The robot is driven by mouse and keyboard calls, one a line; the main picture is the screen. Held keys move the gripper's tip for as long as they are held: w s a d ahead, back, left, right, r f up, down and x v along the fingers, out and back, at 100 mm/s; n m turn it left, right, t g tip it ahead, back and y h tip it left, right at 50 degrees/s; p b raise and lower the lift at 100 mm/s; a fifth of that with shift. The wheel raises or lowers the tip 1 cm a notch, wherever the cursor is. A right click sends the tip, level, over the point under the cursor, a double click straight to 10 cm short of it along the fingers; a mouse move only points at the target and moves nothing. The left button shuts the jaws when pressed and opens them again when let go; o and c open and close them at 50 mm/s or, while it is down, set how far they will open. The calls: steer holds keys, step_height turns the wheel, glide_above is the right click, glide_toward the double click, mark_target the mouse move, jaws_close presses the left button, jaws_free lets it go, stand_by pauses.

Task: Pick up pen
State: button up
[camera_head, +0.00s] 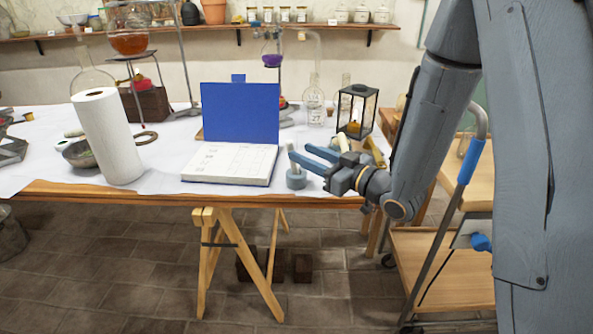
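A small blue-grey round holder (296,180) stands on the table just right of the open book. A short pale upright piece (290,151) shows above it; it may be the pen, but it is too small to be sure. My gripper (298,156) reaches in from the right over the table, its two blue fingers pointing left. The fingers are apart, with nothing seen between them. Their tips are close to the pale piece and the holder; I cannot tell whether they touch.
A book with a raised blue cover (240,112) lies left of my gripper. A white paper roll (108,137) stands further left. A black lantern (356,110) and a glass bottle (314,105) stand behind my gripper. A wooden trolley (445,268) is at right.

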steer(key=x, duration=0.2)
steer(key=shift+w+a, duration=0.1)
steer(key=shift+a, duration=0.15)
steer(key=x, duration=0.5)
steer(key=shift+w+f+p, duration=0.1)
steer(key=shift+f+p, duration=0.15)
steer(key=shift+p, duration=0.05)
jaws_close()
